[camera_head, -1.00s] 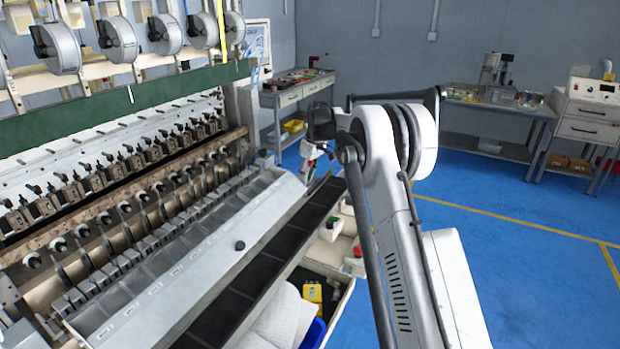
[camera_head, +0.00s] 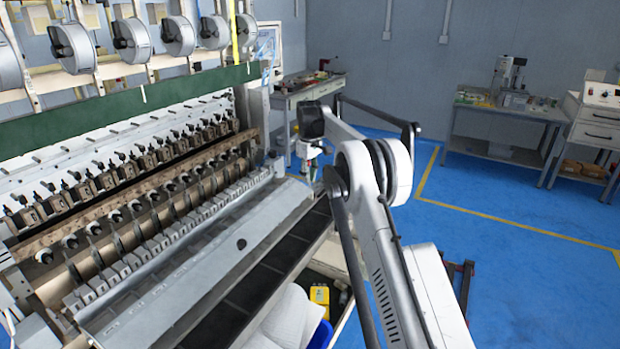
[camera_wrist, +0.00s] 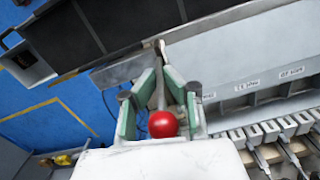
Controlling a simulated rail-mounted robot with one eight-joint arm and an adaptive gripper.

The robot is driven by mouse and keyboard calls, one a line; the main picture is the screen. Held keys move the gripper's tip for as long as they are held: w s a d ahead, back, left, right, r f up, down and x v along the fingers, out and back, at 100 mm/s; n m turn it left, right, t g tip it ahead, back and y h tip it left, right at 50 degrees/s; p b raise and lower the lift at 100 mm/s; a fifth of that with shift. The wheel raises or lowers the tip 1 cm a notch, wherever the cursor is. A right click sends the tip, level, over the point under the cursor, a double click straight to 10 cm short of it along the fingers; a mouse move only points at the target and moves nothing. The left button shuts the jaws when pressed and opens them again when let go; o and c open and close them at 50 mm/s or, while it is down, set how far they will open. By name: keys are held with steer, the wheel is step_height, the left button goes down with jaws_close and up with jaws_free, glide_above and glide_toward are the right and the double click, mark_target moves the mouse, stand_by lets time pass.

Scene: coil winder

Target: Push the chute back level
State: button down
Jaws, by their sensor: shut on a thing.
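A thin lever with a red ball knob (camera_wrist: 162,124) stands near the chute's end. My gripper (camera_wrist: 160,92) is shut around this lever, with a green-padded finger on each side and the red ball between them. In the head view my gripper (camera_head: 309,158) is small and partly hidden, at the chute's far end. I cannot tell the chute's exact tilt.
A dark segmented tray (camera_head: 265,270) runs along the chute's front edge. Rows of winding heads (camera_head: 130,175) stand behind the chute. A yellow box (camera_head: 320,296) lies below the tray. Workbenches (camera_head: 505,112) stand at the back. The blue floor at the right is open.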

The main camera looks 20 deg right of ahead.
steer(key=shift+a, duration=0.15)
steer(key=c, duration=1.9)
jaws_free()
steer(key=shift+w, duration=0.15)
steer(key=shift+o, duration=0.2)
step_height(320, 180, up, 12)
steer(key=shift+f, duration=0.15)
steer(key=shift+r, duration=0.25)
